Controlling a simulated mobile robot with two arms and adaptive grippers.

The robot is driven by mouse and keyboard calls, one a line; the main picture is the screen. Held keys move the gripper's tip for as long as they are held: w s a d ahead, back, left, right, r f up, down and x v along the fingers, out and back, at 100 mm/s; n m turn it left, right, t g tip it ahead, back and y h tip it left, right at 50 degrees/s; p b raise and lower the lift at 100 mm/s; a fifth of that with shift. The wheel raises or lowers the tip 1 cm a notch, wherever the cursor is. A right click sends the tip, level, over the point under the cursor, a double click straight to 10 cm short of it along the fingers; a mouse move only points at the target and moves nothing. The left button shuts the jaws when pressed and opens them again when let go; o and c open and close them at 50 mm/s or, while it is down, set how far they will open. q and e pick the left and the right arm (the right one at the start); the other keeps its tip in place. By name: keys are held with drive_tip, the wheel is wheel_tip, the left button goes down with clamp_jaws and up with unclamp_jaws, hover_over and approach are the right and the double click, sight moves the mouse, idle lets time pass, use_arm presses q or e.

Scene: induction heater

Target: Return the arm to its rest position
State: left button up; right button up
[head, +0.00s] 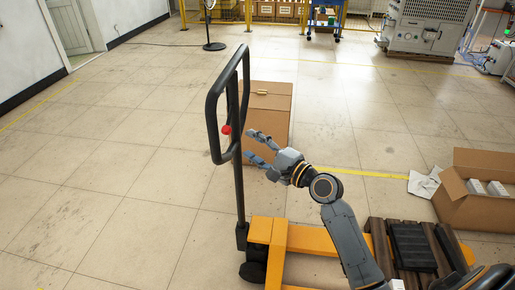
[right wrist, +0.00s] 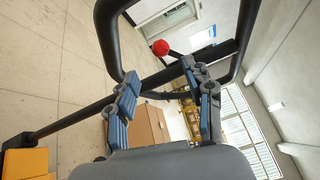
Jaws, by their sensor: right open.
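My right gripper (head: 258,147) is open, with its two fingers apart and nothing seen between them. It is raised just to the right of the black looped handle (head: 214,110) of a yellow pallet jack (head: 281,237). In the right wrist view, the open fingers (right wrist: 165,98) point toward the handle loop (right wrist: 110,40) and its red knob (right wrist: 160,47). I cannot tell whether the fingers touch the handle. My right arm reaches up from the bottom right in the head view. My left gripper is not in view.
A closed cardboard box (head: 268,105) stands behind the handle. An open box (head: 478,195) with white items is at the right, beside a wooden pallet (head: 378,240). A grey machine (head: 428,25) stands at the back right. The floor at the left is clear.

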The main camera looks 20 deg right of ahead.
drive_tip(key=shift+s+d, duration=0.3)
drive_tip(key=shift+s, duration=0.35)
wheel_tip(320, 180, down, 22)
drive_tip(key=s+d+n+g+h, duration=0.1)
drive_tip(key=d+n+g+h, duration=0.1)
drive_tip(key=g+h, duration=0.15)
drive_tip(key=s+f+n+g+h, duration=0.15)
drive_tip(key=s+f, duration=0.25)
drive_tip(key=f, duration=0.5)
drive_tip(key=s+f+n+g, duration=0.2)
drive_tip(key=s+f, duration=0.2)
drive_tip(key=f, duration=0.4)
drive_tip(key=s+a+f+n+g, duration=0.1)
drive_tip(key=s+f+n+g, duration=0.2)
drive_tip(key=s+f, duration=0.5)
drive_tip(key=s+a+f+n+g+h, duration=0.1)
drive_tip(key=s+f+n+g, duration=0.2)
drive_tip(key=s, duration=1.6)
drive_tip(key=s+a+f+n+g+h, duration=0.1)
drive_tip(key=s+f+n, duration=0.5)
drive_tip(key=s+f, duration=0.7)
drive_tip(key=shift+s+a+f+g, duration=0.25)
drive_tip(key=shift+s+g, duration=0.25)
drive_tip(key=shift+g, duration=0.4)
